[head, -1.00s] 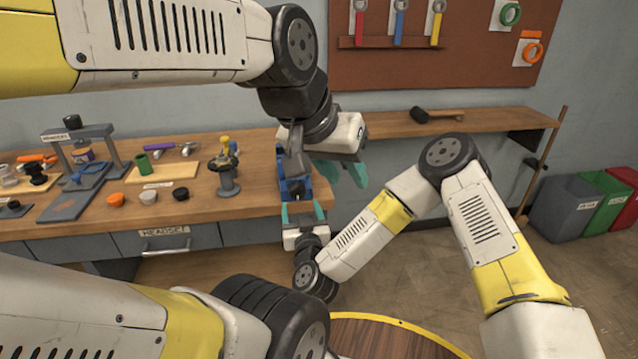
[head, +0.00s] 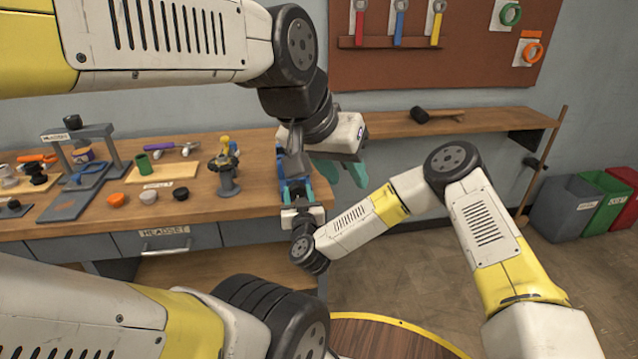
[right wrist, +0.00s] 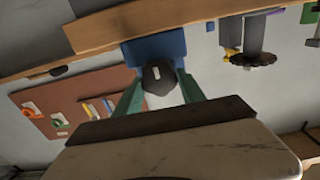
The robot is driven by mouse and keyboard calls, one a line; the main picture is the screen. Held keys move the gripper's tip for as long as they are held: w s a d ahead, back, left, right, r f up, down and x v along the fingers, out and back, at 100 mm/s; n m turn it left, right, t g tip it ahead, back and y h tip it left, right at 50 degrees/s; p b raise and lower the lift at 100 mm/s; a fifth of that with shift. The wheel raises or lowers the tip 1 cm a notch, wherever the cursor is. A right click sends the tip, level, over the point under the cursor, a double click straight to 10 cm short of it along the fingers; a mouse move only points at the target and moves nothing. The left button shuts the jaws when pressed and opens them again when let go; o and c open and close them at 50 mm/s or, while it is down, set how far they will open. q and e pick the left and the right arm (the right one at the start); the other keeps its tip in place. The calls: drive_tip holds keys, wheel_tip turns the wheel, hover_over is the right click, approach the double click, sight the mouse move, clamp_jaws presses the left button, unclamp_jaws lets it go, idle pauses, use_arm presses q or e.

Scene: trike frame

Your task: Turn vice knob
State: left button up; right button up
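The blue vice (head: 283,168) sits at the right end of the workbench, partly hidden behind my arms. In the right wrist view its blue body (right wrist: 172,46) shows with the dark, faceted vice knob (right wrist: 158,78) in front. My right gripper (head: 297,194) is at the front of the vice. In the right wrist view, its two teal fingers (right wrist: 160,88) stand apart, one on each side of the knob. I cannot tell whether they touch it. My left gripper (head: 341,172) is open and empty, just right of and above the vice.
The workbench (head: 240,204) holds a small press (head: 88,150), a wooden board with a green cup (head: 143,164), loose caps and a dark stand (head: 226,178). A mallet (head: 436,115) lies on the back shelf. Bins (head: 566,205) stand at the far right.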

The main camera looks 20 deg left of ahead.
drive_tip(key=c, duration=0.7)
drive_tip(key=shift+m, duration=0.3)
drive_tip(key=m, duration=0.3)
drive_tip(key=shift+d+m, duration=0.1)
drive_tip(key=shift+m, duration=0.2)
drive_tip(key=m, duration=0.4)
drive_tip(key=shift+w+d+f+m, duration=0.1)
drive_tip(key=shift+w+d+m, duration=0.05)
drive_tip(key=shift+m, duration=0.15)
drive_tip(key=m, duration=0.4)
drive_tip(key=shift+f+m, duration=0.15)
drive_tip(key=shift+m, duration=0.15)
drive_tip(key=shift+f+m, duration=0.15)
drive_tip(key=shift+m, duration=2.05)
